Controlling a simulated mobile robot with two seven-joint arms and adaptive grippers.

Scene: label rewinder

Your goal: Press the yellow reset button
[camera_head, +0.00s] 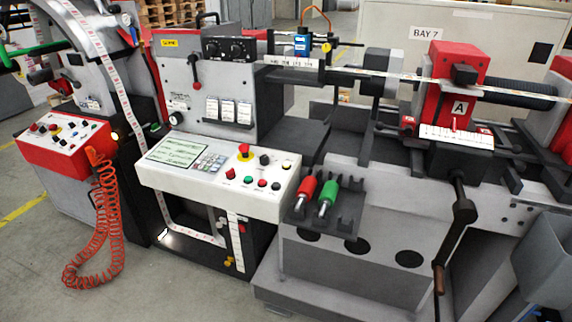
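The white control console (217,178) stands in the middle left, with a screen (178,152) and a keypad (209,161). A red mushroom button (244,149) with a yellow collar sits on its top. Small red, green and dark buttons (262,183) lie to the right of and below it. Neither of my grippers is in view.
A coiled orange hose (94,230) hangs from the red console. A dark holder (340,211) with a red and a green handled tool is right of the white console. A dark crank (460,207) juts out at right. Grey floor is clear at lower left.

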